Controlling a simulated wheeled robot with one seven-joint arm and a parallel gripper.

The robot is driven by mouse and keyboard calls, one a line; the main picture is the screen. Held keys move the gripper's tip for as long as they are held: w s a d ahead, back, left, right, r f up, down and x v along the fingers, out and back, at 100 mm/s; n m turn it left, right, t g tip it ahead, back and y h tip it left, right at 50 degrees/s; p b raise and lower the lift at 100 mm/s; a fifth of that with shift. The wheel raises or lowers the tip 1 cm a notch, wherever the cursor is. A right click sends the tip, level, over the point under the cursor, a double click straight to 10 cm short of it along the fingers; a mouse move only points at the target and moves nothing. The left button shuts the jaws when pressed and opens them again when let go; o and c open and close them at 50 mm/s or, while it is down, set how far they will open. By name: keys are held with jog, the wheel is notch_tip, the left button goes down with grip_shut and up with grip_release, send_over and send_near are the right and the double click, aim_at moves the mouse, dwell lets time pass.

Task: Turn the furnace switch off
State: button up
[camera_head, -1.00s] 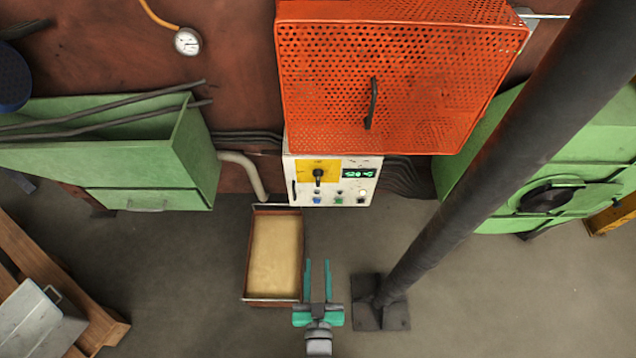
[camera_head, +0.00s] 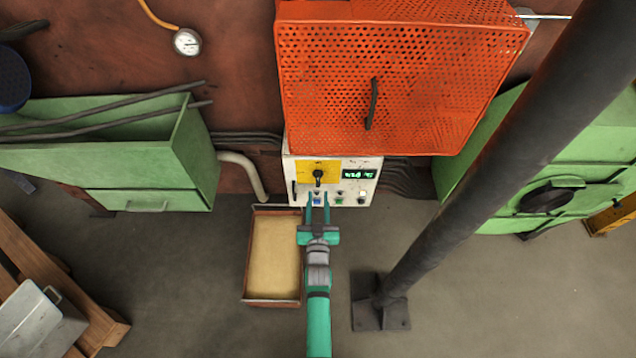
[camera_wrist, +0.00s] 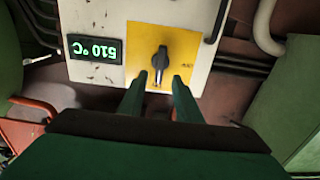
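The furnace switch is a black rotary knob (camera_head: 318,176) on a yellow plate (camera_head: 330,166) of the white control box (camera_head: 352,196). In the wrist view the knob (camera_wrist: 160,60) stands between and just beyond my two fingertips. My gripper (camera_head: 318,197) is open and empty, with its teal fingers pointing at the box. In the wrist view the gripper (camera_wrist: 156,80) shows a clear gap between its fingers. No contact with the knob shows. A green display (camera_wrist: 95,49) beside the plate reads 510 °C, upside down in this view.
An orange perforated cover (camera_head: 380,80) hangs above the box. A shallow tray (camera_head: 272,303) with tan contents lies on the floor left of my arm. A dark post (camera_head: 470,190) slants up on the right. Green machines (camera_head: 150,175) stand to both sides.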

aim_at(317, 181)
jog(key=w, duration=0.7)
jog(key=shift+s+a, duration=0.1)
jog(key=shift+s, duration=0.1)
grip_shut()
